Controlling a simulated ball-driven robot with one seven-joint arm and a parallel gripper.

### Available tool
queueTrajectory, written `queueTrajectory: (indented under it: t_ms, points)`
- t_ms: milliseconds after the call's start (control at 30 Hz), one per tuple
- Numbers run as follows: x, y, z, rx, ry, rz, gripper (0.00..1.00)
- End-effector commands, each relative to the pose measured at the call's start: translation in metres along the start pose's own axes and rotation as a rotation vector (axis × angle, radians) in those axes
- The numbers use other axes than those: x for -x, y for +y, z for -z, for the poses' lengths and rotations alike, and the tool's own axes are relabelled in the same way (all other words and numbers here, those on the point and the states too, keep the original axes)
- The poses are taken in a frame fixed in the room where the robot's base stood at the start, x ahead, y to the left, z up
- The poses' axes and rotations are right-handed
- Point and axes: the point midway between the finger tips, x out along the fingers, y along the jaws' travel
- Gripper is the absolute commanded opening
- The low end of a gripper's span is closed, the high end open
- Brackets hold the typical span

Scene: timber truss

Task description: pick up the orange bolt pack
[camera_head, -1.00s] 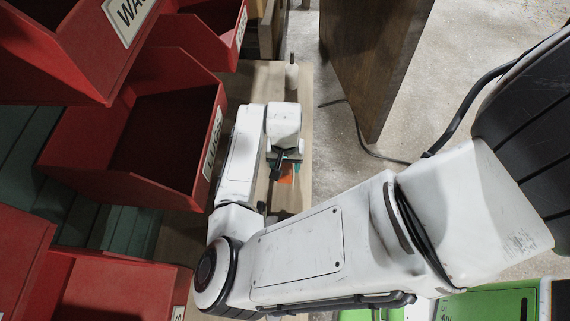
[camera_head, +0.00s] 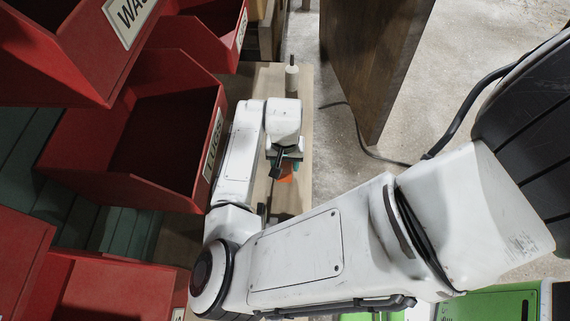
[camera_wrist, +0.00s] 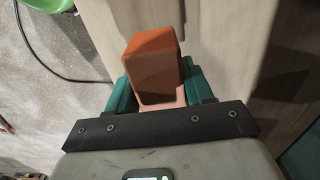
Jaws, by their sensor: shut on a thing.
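The orange bolt pack (camera_wrist: 152,62) is a small block with an orange top and a darker front face. In the wrist view it stands between the two green fingers of my gripper (camera_wrist: 158,88), which are shut on it. In the head view my gripper (camera_head: 285,163) is over the wooden bench, and a bit of the orange pack (camera_head: 287,174) shows beside the fingers. The pack's lower part is hidden by the gripper body. I cannot tell whether the pack touches the bench.
The pale wooden bench (camera_head: 299,110) runs beneath my arm, with a small pale cylinder (camera_head: 291,78) at its far end. Red bins (camera_head: 150,140) crowd the left. A dark wooden panel (camera_head: 375,60) stands to the right. A cable (camera_wrist: 50,65) lies on the concrete floor.

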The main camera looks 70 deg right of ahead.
Motion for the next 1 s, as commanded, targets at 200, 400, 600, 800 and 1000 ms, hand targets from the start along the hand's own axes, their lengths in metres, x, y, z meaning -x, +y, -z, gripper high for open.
queueTrajectory:
  t_ms: [200,400,600,800,1000]
  points:
    - [0.041,0.023,0.014,-0.008,0.007,0.0,0.13]
    - [0.079,0.063,0.035,-0.01,0.004,-0.003,0.13]
    - [0.098,0.098,0.054,-0.005,0.002,-0.001,0.13]
    - [0.109,0.116,0.064,-0.003,0.001,-0.001,0.13]
    - [0.113,0.122,0.068,0.0,0.001,0.001,0.13]
